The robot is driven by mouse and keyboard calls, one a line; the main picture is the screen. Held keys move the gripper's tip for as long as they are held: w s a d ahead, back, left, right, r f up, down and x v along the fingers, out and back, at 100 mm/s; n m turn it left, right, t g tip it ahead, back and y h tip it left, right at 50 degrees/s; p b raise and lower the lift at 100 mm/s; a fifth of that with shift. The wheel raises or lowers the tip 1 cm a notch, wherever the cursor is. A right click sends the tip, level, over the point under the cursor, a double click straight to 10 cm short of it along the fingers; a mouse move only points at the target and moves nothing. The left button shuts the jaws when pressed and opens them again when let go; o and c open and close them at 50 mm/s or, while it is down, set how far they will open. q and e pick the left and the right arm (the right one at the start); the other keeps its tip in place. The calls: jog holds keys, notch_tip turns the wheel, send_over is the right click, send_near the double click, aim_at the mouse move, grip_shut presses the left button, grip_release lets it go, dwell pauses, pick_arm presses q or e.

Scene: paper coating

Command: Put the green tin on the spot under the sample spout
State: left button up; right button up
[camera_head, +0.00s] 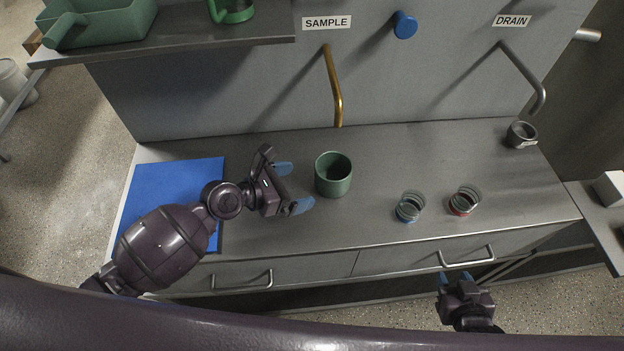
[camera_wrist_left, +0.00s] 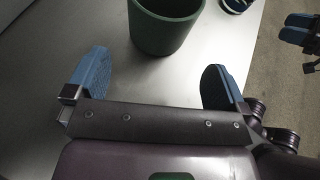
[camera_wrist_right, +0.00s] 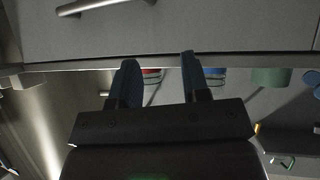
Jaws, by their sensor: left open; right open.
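The green tin (camera_head: 333,180) stands upright on the grey counter, below and slightly in front of the brass spout (camera_head: 334,88) under the SAMPLE label (camera_head: 326,22). My left gripper (camera_head: 293,187) is open and empty, just left of the tin, with its blue fingers pointing toward it. The tin also shows in the left wrist view (camera_wrist_left: 166,28), ahead of the fingers and apart from them. I cannot make out a marked spot on the counter. My right gripper (camera_head: 455,279) is open and empty, low in front of the drawers.
Two small jars, one blue-based (camera_head: 408,207) and one red-based (camera_head: 464,201), stand right of the tin. A dark cup (camera_head: 521,134) is near the drain pipe (camera_head: 526,78). A blue mat (camera_head: 170,185) lies at left. A shelf (camera_head: 180,37) overhangs the back left.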

pick_arm(q)
jog(key=shift+v, duration=1.55)
pick_arm(e)
jog(key=shift+w+a+r, duration=0.1)
jog(key=shift+w+r, duration=0.25)
jog(key=shift+r, duration=0.05)
jog(key=shift+s, duration=0.1)
